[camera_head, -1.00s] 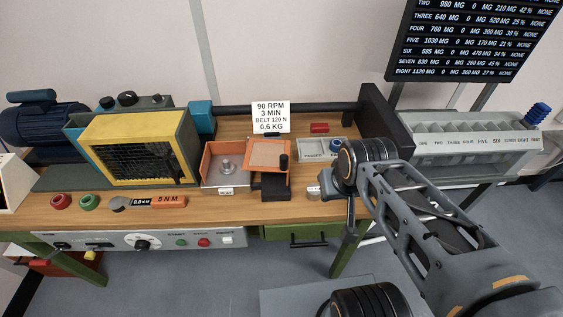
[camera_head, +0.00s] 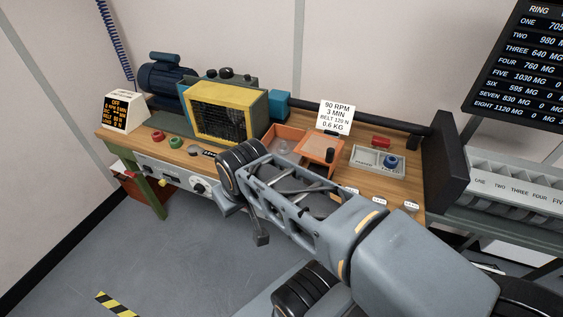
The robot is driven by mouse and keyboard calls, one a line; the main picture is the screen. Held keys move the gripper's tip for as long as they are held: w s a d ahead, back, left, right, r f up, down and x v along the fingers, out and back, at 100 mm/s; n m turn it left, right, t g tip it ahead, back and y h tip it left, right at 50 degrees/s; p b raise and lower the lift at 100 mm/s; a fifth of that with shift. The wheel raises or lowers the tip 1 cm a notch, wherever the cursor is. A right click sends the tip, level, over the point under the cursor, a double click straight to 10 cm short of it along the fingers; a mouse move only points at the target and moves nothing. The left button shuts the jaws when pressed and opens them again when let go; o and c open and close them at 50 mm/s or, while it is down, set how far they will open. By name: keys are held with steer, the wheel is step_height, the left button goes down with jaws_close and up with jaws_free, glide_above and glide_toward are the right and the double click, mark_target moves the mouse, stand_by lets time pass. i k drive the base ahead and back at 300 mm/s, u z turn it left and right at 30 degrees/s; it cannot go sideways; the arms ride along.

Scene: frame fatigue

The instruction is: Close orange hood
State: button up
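The orange hood (camera_head: 319,147) is a framed orange panel with a paler middle and a black knob (camera_head: 330,156) near its front right corner. It lies swung open to the right of an orange-walled box (camera_head: 285,135). The box is open at the top, with a grey round part inside; my arm hides its front. My gripper (camera_head: 260,238) hangs below my black wrist, in front of the bench's front edge and left of the hood. It is apart from the hood. Its fingers are too dark and edge-on to show whether they are open.
A yellow-framed machine (camera_head: 226,116) and a blue motor (camera_head: 166,77) stand left of the box. A sign (camera_head: 336,114) stands behind the hood. A grey tray (camera_head: 377,161) with a blue knob lies right of it. A black upright plate (camera_head: 447,165) bounds the bench's right end.

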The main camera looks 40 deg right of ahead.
mark_target(319, 148)
steer(key=u, duration=0.95)
steer(key=k, duration=0.7)
steer(key=z, duration=0.8)
steer(key=i, duration=0.55)
steer(key=z, duration=1.15)
